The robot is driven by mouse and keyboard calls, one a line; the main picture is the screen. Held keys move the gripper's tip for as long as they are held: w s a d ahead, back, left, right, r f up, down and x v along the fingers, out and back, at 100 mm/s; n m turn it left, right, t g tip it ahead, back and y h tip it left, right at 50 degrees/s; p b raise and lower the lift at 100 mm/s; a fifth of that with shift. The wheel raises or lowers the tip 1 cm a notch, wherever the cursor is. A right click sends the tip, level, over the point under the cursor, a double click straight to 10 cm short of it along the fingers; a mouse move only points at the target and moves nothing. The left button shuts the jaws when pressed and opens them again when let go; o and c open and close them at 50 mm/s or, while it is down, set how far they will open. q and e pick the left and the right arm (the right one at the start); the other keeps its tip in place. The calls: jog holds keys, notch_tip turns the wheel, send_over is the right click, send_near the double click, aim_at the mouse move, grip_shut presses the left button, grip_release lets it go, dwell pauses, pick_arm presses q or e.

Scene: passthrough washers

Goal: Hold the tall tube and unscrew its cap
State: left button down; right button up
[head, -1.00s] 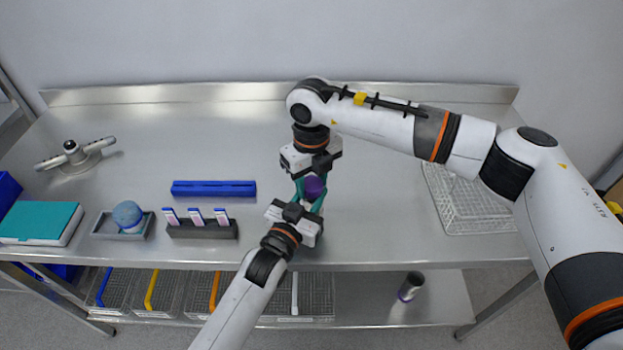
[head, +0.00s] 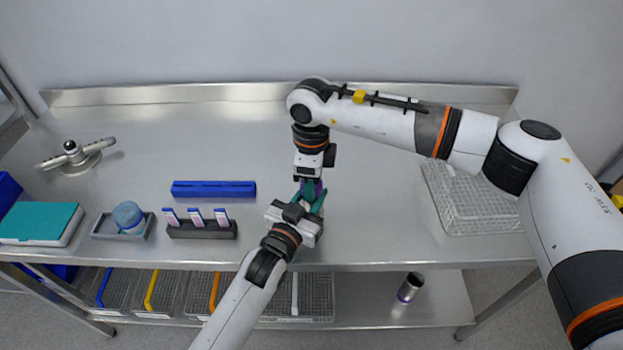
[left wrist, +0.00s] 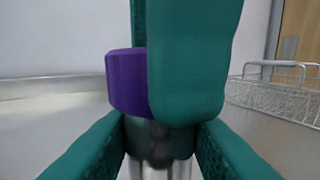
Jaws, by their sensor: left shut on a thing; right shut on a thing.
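The tall tube shows in the left wrist view as a clear, shiny body (left wrist: 160,170) under a purple cap (left wrist: 125,82). It stands about upright. My left gripper (left wrist: 158,150) is shut on the tube below the cap, one teal finger on each side. My right gripper's teal fingers (left wrist: 185,65) are shut on the cap from above and hide its right part. In the head view my right gripper (head: 311,188) comes down directly over my left gripper (head: 312,203). Only a sliver of purple cap (head: 319,187) shows there, and the tube body is hidden.
A wire rack (head: 470,205) stands at the right. The back middle of the bench is clear.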

jog(key=shift+r, duration=0.1)
jog(key=shift+r, duration=1)
jog(key=shift+r, duration=2)
pick_arm(q)
jog(key=c, duration=0.9)
grip_release()
jog(key=shift+c, duration=0.2)
